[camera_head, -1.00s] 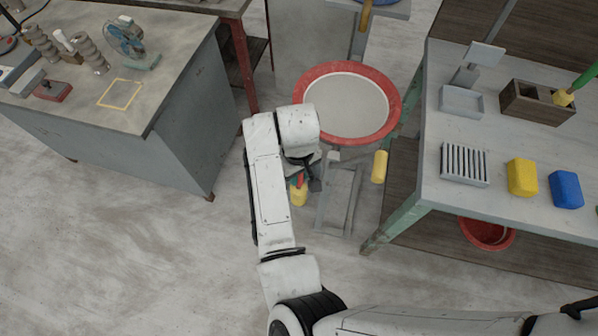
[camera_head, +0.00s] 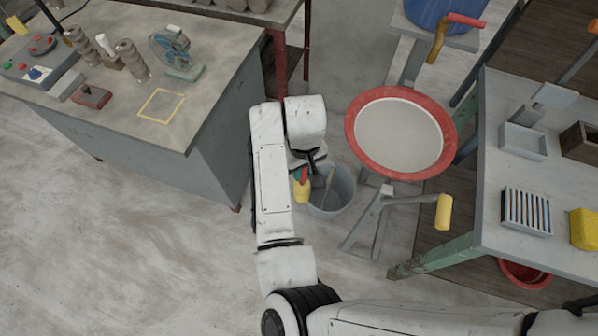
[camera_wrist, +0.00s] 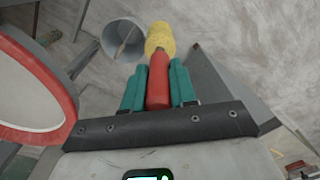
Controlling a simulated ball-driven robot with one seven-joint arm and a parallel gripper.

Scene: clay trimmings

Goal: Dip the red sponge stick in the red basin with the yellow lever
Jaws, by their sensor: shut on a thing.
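My gripper (camera_wrist: 158,68) is shut on the red sponge stick (camera_wrist: 158,82), its teal fingers on either side of the red handle. The stick's yellow sponge head points away from the gripper. The stick also shows in the head view (camera_head: 302,188), partly hidden by my arm, with the sponge hanging down. The red-rimmed basin (camera_head: 358,145), with a pale grey inside, is right of my gripper. Its lever (camera_head: 443,211) has a yellow grip and sticks out at the front right. In the wrist view the basin's red rim (camera_wrist: 45,75) is at left. The sponge is apart from the basin.
A grey bucket (camera_head: 345,207) with a stick in it stands close beside the sponge. A grey workbench (camera_head: 120,90) is at left. A table (camera_head: 490,210) with a slatted tray and yellow block is at right. A blue drum (camera_head: 430,12) is behind. Floor is free at front left.

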